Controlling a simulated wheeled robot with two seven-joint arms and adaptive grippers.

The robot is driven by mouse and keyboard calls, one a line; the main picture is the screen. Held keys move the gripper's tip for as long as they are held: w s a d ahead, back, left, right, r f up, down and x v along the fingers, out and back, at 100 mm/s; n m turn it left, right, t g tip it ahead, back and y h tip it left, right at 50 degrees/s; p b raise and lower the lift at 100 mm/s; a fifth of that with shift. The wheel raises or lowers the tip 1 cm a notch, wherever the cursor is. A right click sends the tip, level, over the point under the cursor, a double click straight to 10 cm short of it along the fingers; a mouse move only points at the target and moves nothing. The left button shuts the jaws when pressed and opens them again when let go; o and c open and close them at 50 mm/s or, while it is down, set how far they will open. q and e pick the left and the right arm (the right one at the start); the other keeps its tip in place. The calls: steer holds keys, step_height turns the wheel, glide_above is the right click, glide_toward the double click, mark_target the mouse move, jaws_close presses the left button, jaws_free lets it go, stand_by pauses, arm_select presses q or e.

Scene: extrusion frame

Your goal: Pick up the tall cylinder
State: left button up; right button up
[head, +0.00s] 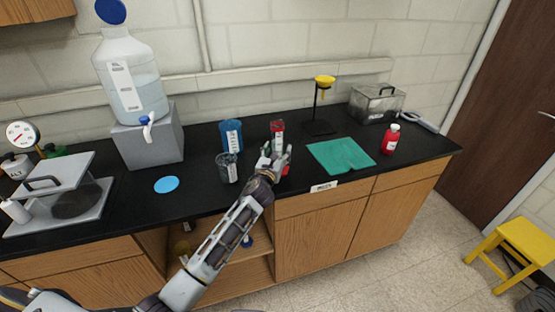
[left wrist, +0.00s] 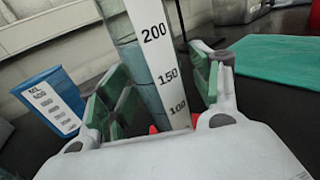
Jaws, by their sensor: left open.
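The tall cylinder (head: 278,128) stands upright on the black bench in the head view, its lower part largely hidden by my gripper and a bit of red showing at its foot. In the left wrist view the cylinder (left wrist: 152,62) is clear, with a white scale marked 200, 150 and 100. My left gripper (head: 276,156) is at the cylinder. Its green-padded fingers (left wrist: 160,92) are open, one on each side of the cylinder, and they do not appear closed on it. My right gripper is in neither view.
A blue beaker (head: 232,135) and a dark beaker (head: 227,168) stand just left of the cylinder. The blue one also shows in the left wrist view (left wrist: 52,102). A green mat (head: 340,155), yellow funnel stand (head: 322,100) and red bottle (head: 391,139) are to the right.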

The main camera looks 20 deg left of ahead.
mark_target(275, 132)
arm_select(q)
steer(key=shift+c, duration=0.5)
steer(key=c, duration=1.1)
steer(key=shift+r, duration=0.35)
steer(key=shift+r+p, duration=0.6)
steer(key=shift+r, duration=3.95)
steer(key=shift+r, duration=0.15)
